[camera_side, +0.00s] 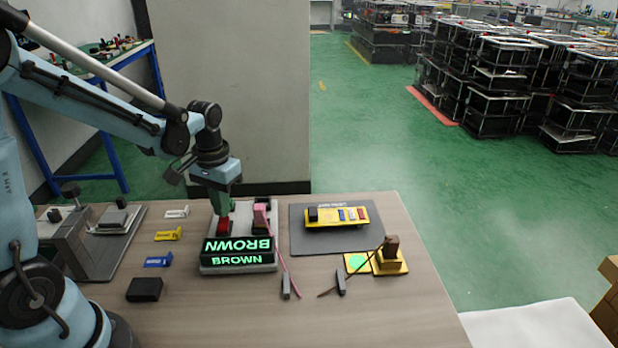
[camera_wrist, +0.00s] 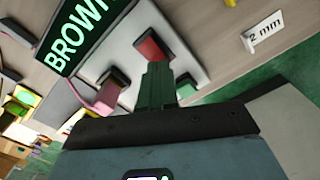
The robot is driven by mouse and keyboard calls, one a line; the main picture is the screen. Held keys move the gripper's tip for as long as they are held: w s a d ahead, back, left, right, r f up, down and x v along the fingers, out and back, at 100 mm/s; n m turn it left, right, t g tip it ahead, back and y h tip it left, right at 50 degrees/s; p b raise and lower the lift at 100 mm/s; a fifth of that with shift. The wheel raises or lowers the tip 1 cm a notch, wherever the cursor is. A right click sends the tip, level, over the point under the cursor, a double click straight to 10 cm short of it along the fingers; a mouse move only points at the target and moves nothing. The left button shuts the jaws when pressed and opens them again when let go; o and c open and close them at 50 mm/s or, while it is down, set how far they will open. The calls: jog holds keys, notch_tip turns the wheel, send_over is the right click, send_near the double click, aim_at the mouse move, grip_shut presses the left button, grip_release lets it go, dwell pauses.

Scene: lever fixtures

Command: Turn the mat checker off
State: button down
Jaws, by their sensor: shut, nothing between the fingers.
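No label in view reads "mat checker", so I cannot tell for sure which device it is. A light grey fixture (camera_side: 240,267) has a black display (camera_side: 237,250) with green "BROWN" text, also in the wrist view (camera_wrist: 75,35). Behind the display are a red block (camera_side: 224,227) and a pink lever-like piece (camera_side: 261,215), both also in the wrist view, red (camera_wrist: 149,45) and pink (camera_wrist: 103,98). My green-fingered gripper (camera_side: 222,208) is shut and empty, its tips right at the red block; I cannot tell whether they touch. A gold unit with a lit green disc (camera_side: 357,263) stands right of the fixture.
A dark mat (camera_side: 310,244) holds a yellow board (camera_side: 337,226) with small coloured parts. Two cabled grey probes (camera_side: 341,283) lie in front. Small labelled blocks (camera_side: 168,235) and a black box (camera_side: 144,289) lie left. A grey machine (camera_side: 85,245) stands far left. The front right table is clear.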

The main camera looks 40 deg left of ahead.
jog(key=shift+f, duration=0.75)
dwell(0.3)
jog(key=shift+r, duration=3.5)
jog(key=shift+d, duration=0.1)
jog(key=s+d+r+m+t, duration=0.3)
jog(key=s+d+t, duration=0.1)
jog(key=d+t, duration=0.3)
jog(key=shift+s+d+r, duration=0.15)
jog(key=shift+s+d, duration=0.25)
jog(key=shift+d, duration=0.45)
